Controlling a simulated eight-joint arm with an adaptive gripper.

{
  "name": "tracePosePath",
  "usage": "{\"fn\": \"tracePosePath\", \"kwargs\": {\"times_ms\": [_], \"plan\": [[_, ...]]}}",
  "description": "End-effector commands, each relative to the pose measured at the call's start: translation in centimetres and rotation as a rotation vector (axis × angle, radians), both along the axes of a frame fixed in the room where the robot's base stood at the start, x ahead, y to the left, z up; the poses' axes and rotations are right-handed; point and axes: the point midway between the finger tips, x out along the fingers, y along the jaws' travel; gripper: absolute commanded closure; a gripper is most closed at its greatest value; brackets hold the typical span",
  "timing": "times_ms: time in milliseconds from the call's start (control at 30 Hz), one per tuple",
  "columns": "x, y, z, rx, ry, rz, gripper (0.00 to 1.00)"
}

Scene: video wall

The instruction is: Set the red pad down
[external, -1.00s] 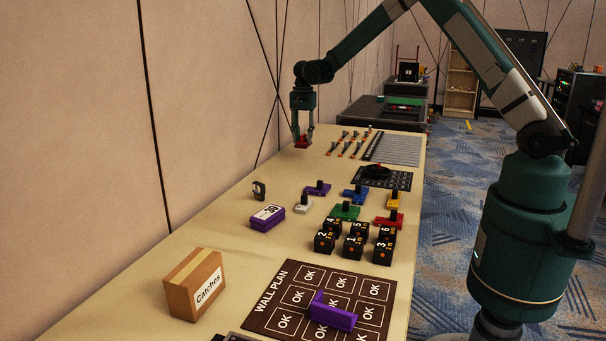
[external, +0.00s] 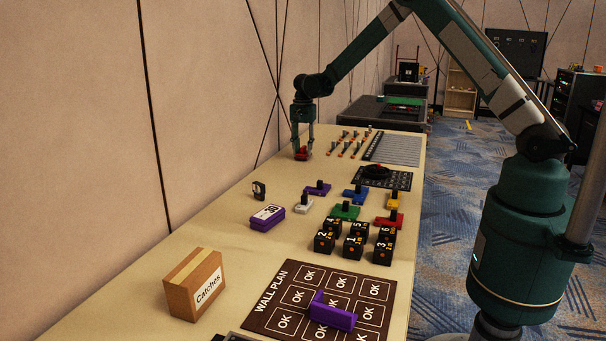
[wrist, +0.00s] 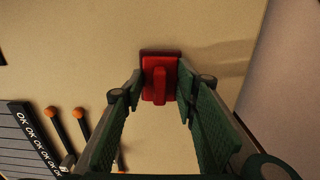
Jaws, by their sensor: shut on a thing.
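The red pad (external: 302,155) is at the far end of the long table, near the wall. My gripper (external: 303,149) points straight down over it and is shut on it. In the wrist view the red pad (wrist: 150,93) shows between the fingertips of my gripper (wrist: 158,88), with a raised red ridge along its middle and a darker far edge. The pad looks level and very close to the tabletop. I cannot tell whether its underside touches the table.
Several orange-tipped pegs (external: 357,141) and a grey slatted panel (external: 394,149) lie to the right. A dark grid board (external: 400,180), coloured handled pads and black numbered cubes (external: 354,247) are nearer.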

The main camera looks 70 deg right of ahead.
Motion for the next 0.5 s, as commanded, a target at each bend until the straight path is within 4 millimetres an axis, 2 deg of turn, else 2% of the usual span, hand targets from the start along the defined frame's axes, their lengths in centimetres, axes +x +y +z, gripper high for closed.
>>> {"fn": "tracePosePath", "kwargs": {"times_ms": [467,500], "plan": [[-0.01,0.00,-0.50,0.000,0.000,0.000,0.82],[-0.01,0.00,-0.46,0.000,0.000,0.000,0.66]]}}
